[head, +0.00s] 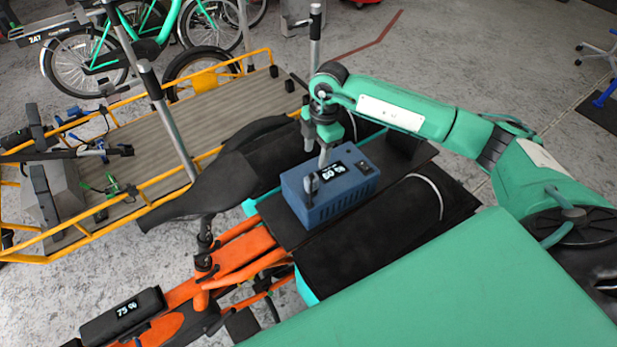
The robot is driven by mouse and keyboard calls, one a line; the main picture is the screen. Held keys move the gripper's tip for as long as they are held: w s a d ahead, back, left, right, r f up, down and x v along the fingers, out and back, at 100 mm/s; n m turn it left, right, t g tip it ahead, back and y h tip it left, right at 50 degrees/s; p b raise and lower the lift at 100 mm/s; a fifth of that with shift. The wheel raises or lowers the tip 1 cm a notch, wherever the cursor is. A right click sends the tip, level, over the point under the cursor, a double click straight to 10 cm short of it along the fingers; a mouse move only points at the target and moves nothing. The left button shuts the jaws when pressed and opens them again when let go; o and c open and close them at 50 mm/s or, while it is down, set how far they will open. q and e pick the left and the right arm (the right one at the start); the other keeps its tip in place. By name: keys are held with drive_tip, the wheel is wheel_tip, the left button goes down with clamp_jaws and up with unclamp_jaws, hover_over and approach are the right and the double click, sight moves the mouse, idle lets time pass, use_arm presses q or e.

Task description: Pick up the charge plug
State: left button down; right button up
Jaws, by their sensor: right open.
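A blue charger box (345,197) with a small lit display and a switch on top sits on a black platform of the orange bike. A small dark upright piece that looks like the charge plug (311,186) stands at the box's left front edge. My right gripper (323,160) points down just above and behind this piece, over the box's left end. It is open and appears empty. Its fingers overlap the box in the picture, so I cannot tell whether they touch anything. My left gripper is not in view.
The orange bike frame (240,255) carries a battery with a 75 % display (123,316). A black saddle (190,195) lies left of the box. A yellow-railed cargo bed (185,120) is behind, with a grey post (167,120).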

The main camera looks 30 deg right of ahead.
sight(312, 174)
drive_tip(key=f, duration=0.3)
drive_tip(key=a+f, duration=0.1)
drive_tip(key=f, duration=0.1)
drive_tip(key=shift+s+f, duration=0.1)
drive_tip(key=shift+f, duration=0.4)
drive_tip(key=shift+s+a+f+p, duration=0.15)
drive_tip(key=shift+a+f+p, duration=0.05)
drive_tip(key=shift+f+p, duration=0.6)
drive_tip(key=f, duration=0.2)
drive_tip(key=shift+a+f, duration=0.2)
drive_tip(key=shift+f, duration=0.55)
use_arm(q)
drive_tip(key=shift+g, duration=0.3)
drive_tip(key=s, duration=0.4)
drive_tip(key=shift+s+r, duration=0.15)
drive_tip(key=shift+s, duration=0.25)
use_arm(e)
clamp_jaws()
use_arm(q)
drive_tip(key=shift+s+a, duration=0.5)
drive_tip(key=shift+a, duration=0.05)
use_arm(e)
drive_tip(key=shift+r, duration=0.15)
